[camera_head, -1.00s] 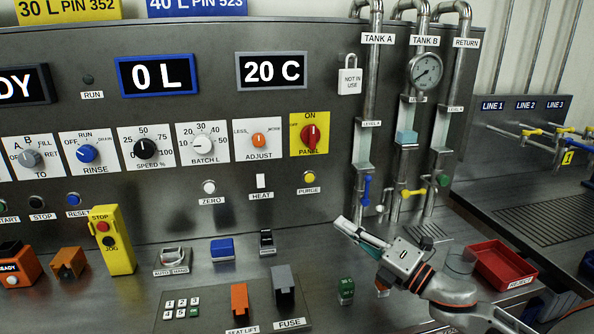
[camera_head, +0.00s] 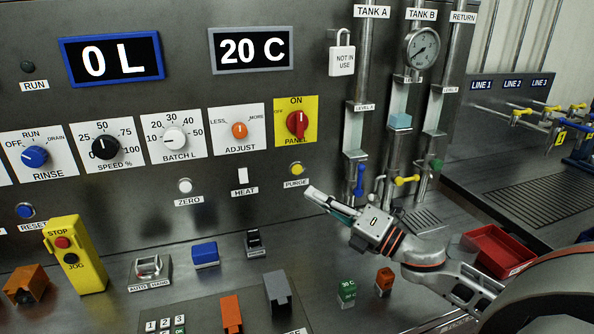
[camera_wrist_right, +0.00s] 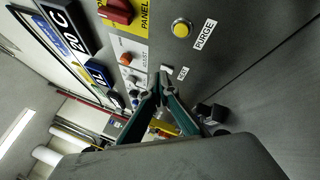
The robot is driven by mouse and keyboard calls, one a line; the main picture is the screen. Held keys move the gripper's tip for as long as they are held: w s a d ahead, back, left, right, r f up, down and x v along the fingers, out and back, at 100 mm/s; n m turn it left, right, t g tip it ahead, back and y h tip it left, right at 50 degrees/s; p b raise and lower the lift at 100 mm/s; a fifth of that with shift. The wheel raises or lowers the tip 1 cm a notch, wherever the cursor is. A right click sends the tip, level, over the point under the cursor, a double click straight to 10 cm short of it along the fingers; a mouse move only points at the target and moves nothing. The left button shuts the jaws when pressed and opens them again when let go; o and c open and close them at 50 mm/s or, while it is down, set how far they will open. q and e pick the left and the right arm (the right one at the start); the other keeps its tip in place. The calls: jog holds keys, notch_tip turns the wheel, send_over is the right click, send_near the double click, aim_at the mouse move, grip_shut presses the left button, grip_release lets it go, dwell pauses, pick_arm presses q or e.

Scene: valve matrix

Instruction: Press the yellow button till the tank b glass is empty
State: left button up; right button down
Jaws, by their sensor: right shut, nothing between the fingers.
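The yellow button (camera_head: 296,169) sits on the steel panel above its PURGE label; it also shows in the right wrist view (camera_wrist_right: 182,29). My right gripper (camera_head: 309,192) is shut and empty. Its tip is a little below and right of the button in the head view, apart from it. In the right wrist view the shut fingertips (camera_wrist_right: 158,88) are below the button. The tank B glass (camera_head: 400,121) is on the middle pipe, with pale blue liquid in it. A yellow valve handle (camera_head: 406,180) is below it. My left gripper is not in view.
A blue valve handle (camera_head: 360,180) and a green one (camera_head: 437,165) flank the yellow one. The red PANEL knob (camera_head: 297,124) is above the button. A red reject tray (camera_head: 497,250) is at the right. Several small blocks and switches stand on the counter below.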

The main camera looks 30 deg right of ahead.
aim_at(297, 169)
jog(key=w+d+b, duration=0.1)
jog(key=w+d, duration=0.1)
jog(key=w, duration=0.6)
jog(key=shift+w+b, duration=0.25)
jog(key=shift+b, duration=0.15)
jog(key=shift+w, duration=0.15)
dwell(1.1)
jog(key=shift+w+d, duration=0.15)
jog(key=shift+w, duration=0.15)
jog(key=shift+w+d, duration=0.1)
jog(key=shift+w, duration=0.3)
dwell(0.7)
jog(key=shift+s, duration=0.15)
jog(key=shift+s+a+p, duration=0.2)
jog(key=shift+s+p, duration=0.1)
jog(key=shift+s, duration=0.4)
